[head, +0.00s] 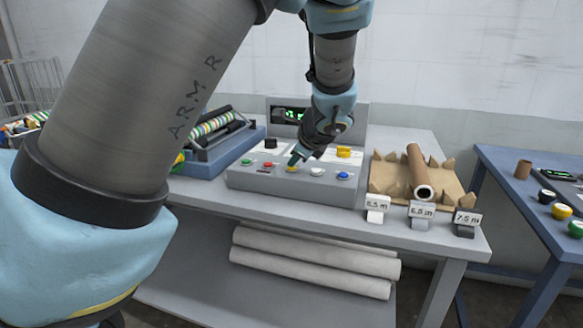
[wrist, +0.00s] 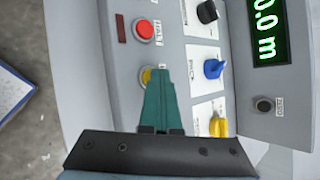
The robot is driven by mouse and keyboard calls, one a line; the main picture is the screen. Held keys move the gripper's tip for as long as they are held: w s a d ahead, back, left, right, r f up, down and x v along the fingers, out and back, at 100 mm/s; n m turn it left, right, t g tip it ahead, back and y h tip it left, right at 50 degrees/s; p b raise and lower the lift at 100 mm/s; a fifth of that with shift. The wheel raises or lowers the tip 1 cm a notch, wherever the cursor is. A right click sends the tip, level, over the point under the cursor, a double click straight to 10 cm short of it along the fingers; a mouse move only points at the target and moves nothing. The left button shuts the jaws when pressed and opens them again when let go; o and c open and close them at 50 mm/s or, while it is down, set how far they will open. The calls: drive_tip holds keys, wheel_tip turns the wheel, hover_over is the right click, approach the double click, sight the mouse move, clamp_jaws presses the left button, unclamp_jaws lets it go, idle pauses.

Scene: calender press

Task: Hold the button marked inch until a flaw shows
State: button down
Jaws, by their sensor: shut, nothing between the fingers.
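A grey control panel (head: 250,180) on the table carries a row of green, red, yellow, white and blue buttons. My gripper (head: 295,158) is shut and empty, pointing down at the yellow button (head: 291,168). In the wrist view the fingertips (wrist: 160,78) overlap the yellow button (wrist: 146,76) and hide part of it and its label. I cannot read that label, nor tell whether the tips touch or press the button. The red button (wrist: 145,29) beside it has a label that seems to read HALT. A green display (wrist: 266,35) shows digits ending in 0.0 m.
Black, blue and yellow knobs (wrist: 218,126) sit close to the fingers. A roller machine (head: 215,140) stands left of the panel. A blue table (head: 510,185) stands further right.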

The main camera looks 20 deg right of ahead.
sight(294, 169)
drive_tip(key=shift+r, duration=0.1)
idle(0.4)
drive_tip(key=shift+r+p, duration=0.7)
wheel_tip(294, 169, up, 5)
drive_tip(key=p, duration=0.4)
drive_tip(key=shift+r, duration=0.1)
